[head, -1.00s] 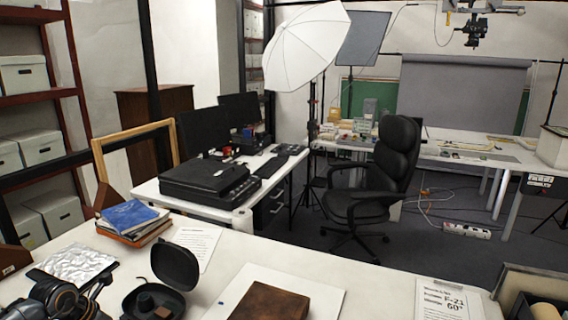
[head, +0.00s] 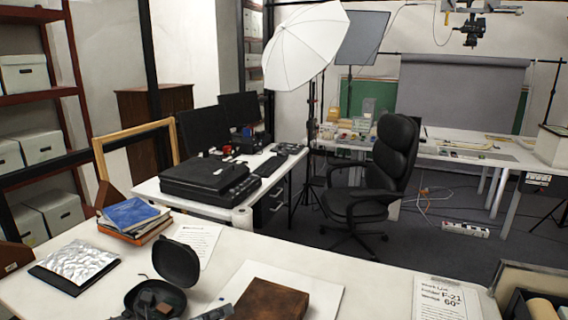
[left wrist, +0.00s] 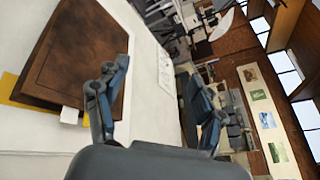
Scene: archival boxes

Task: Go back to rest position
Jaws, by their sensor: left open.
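My left gripper (head: 187,309) shows only in part at the bottom edge of the head view, in front of the open black case (head: 176,263) and left of the brown leather-like book (head: 270,299). In the left wrist view my left gripper (left wrist: 153,90) has its two fingers spread apart with nothing between them. The brown book (left wrist: 75,50) lies on the white table to the left of the fingers there. My right gripper is in neither view.
The white table (head: 345,270) also bears a stack of books (head: 133,218), a silvery foil sheet (head: 75,262) on a black folder and a printed label sheet (head: 440,298). A tray (head: 535,290) stands at the right edge. A black chair (head: 385,170) stands beyond.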

